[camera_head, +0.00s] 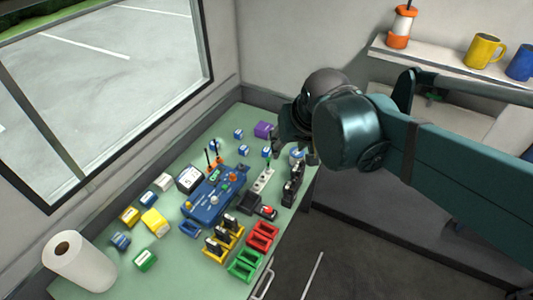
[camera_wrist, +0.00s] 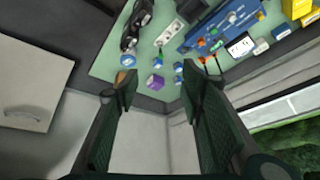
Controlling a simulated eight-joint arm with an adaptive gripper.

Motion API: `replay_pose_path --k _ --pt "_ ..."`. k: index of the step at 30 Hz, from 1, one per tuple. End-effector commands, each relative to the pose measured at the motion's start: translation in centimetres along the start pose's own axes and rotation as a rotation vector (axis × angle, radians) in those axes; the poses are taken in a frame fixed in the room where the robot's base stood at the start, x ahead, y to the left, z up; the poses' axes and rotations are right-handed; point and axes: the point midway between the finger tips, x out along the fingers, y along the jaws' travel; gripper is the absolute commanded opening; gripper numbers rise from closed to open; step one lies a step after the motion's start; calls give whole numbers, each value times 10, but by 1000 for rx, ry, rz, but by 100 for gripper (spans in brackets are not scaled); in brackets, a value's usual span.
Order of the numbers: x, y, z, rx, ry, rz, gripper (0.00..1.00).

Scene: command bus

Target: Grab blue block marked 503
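Several small blue blocks with white labels lie on the green table; I cannot read 503 on any of them. In the head view, one blue block (camera_head: 238,134) is near the back, others (camera_head: 243,151) (camera_head: 266,152) are left of my gripper, and one (camera_head: 120,240) is at the front left. My gripper (camera_head: 293,150) is above the table's back right part. In the wrist view, my gripper (camera_wrist: 158,80) is open and empty, with a purple block (camera_wrist: 155,82) and small blue blocks (camera_wrist: 179,68) showing beyond and between its fingers.
A blue panel (camera_head: 205,208) with knobs fills the table's middle. A paper roll (camera_head: 80,262) stands front left. The window wall bounds the left, and a shelf with mugs (camera_head: 484,51) is right.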

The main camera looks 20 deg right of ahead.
Motion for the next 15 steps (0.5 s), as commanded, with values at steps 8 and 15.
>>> replay_pose_path --k 8,15 --pt "22 -2 -32 60 -54 10 39" --pt "45 -4 -56 113 -102 21 39"
